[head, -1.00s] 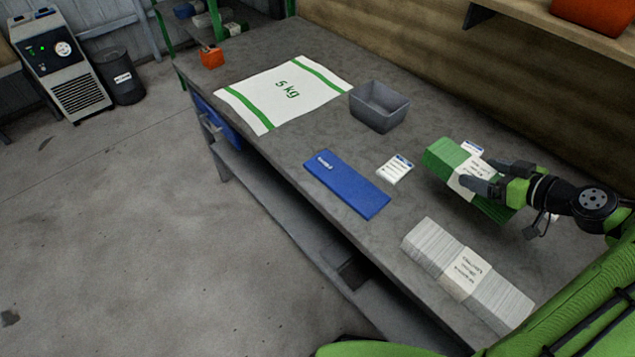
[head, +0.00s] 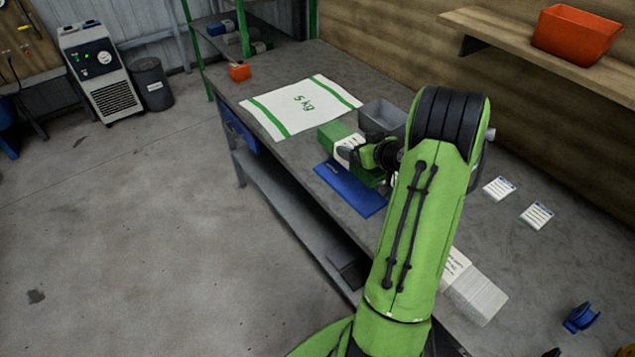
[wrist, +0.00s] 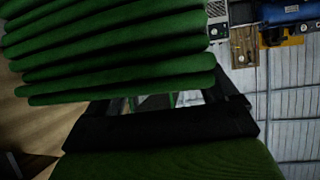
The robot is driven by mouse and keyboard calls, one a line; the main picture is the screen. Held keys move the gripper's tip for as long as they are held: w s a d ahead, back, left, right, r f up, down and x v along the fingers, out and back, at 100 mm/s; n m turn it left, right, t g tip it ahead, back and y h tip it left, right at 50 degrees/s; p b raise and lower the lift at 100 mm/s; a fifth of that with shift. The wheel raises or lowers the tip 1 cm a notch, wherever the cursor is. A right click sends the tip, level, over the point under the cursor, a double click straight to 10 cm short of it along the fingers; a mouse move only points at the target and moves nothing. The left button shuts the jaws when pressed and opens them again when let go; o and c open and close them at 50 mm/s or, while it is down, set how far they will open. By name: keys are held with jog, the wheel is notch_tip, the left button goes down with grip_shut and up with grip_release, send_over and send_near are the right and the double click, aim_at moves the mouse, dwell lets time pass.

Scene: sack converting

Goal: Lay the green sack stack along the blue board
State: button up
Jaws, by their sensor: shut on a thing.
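The green sack stack (head: 335,131), with a white paper band around it, is in my gripper (head: 355,155) in the head view. It is over the far part of the blue board (head: 350,190), which lies flat near the table's front edge. Whether the stack touches the board cannot be told. My arm hides part of the stack and the board's right side. In the wrist view the green folded layers of the stack (wrist: 110,60) fill the upper left, close to the dark gripper fingers (wrist: 165,122).
A grey bin (head: 382,117) stands just behind the stack. A pale banded stack (head: 476,295) is partly behind my arm. Two white cards (head: 499,188) and a blue item (head: 580,318) lie on the right.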

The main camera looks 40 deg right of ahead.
notch_tip(320, 180, down, 10)
jog(key=shift+b, duration=0.8)
jog(key=shift+f, duration=0.15)
jog(key=o, duration=1.1)
jog(key=shift+o, duration=0.2)
